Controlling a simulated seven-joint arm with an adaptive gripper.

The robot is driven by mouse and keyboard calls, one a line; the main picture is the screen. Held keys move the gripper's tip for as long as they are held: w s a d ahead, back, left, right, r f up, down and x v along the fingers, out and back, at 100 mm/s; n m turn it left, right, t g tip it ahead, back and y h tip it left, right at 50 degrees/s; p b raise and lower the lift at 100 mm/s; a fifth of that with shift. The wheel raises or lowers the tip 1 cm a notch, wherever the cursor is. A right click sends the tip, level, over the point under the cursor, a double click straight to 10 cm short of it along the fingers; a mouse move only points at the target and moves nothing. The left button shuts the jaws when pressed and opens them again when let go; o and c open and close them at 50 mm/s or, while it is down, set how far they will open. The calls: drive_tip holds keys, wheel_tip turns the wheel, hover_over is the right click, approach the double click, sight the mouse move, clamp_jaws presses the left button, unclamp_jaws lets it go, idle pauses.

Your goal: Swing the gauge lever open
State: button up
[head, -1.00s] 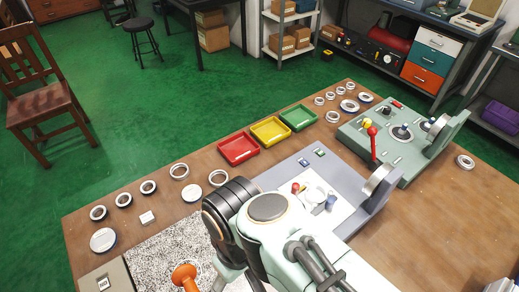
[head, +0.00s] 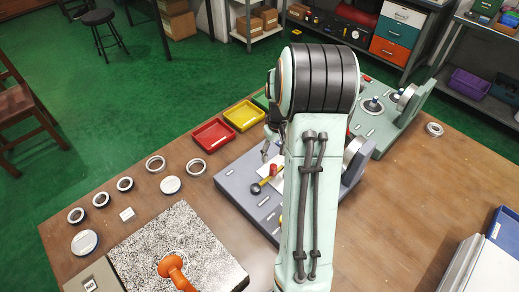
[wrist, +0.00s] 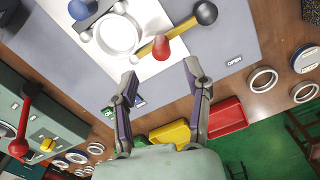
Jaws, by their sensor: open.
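The grey gauge fixture (head: 232,187) lies on the bench. On its white plate the wrist view shows a pale ring (wrist: 117,36) beside a brass-coloured lever (wrist: 182,29). The lever has a black ball (wrist: 205,13) at one end and a red knob (wrist: 161,48) standing along its bar. An OPEN label (wrist: 234,60) is on the fixture beyond the black-ball end. My gripper (wrist: 160,72) is open and empty, above the fixture. In the picture, the red knob shows just past and between the fingertips; contact is not visible. In the head view my arm hides part of the fixture.
A green fixture (head: 375,127) with a red lever (wrist: 22,122) stands beside the grey one. Red (head: 212,135) and yellow (head: 243,116) trays sit behind. Several rings and a speckled stone plate (head: 205,245) are at left.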

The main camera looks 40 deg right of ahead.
sight(274, 166)
wheel_tip(274, 166, down, 6)
drive_tip(key=shift+r, duration=0.1)
clamp_jaws()
